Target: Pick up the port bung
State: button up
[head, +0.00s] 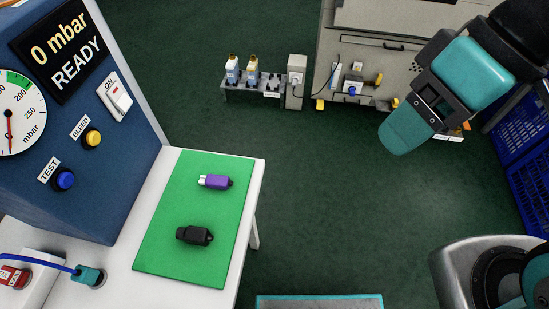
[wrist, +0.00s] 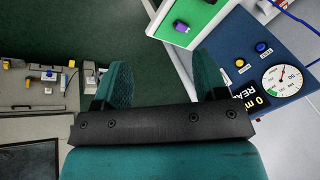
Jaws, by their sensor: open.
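Two small parts lie on the green mat (head: 165,247): a purple one with a white end (head: 214,182) and a black one with a loop at one end (head: 194,236). I cannot tell for sure which is the port bung. The purple part also shows in the wrist view (wrist: 181,27), at the top, on the edge of the mat. My gripper (wrist: 163,78) is open and empty, its two teal fingers spread. In the head view my gripper (head: 405,130) hangs over the floor at the upper right, well away from the mat.
A blue test box (head: 130,125) with a gauge, display and buttons stands left on the white table (head: 258,190). A blue hose ends in a teal plug (head: 88,276). A grey bench (head: 365,60) and a small rack (head: 250,92) stand at the back, blue crates (head: 530,165) at right.

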aim_at(192, 234)
jog(key=u, duration=3.05)
jog(key=k, duration=1.1)
jog(key=z, duration=1.8)
jog(key=i, duration=0.25)
jog(key=u, duration=0.3)
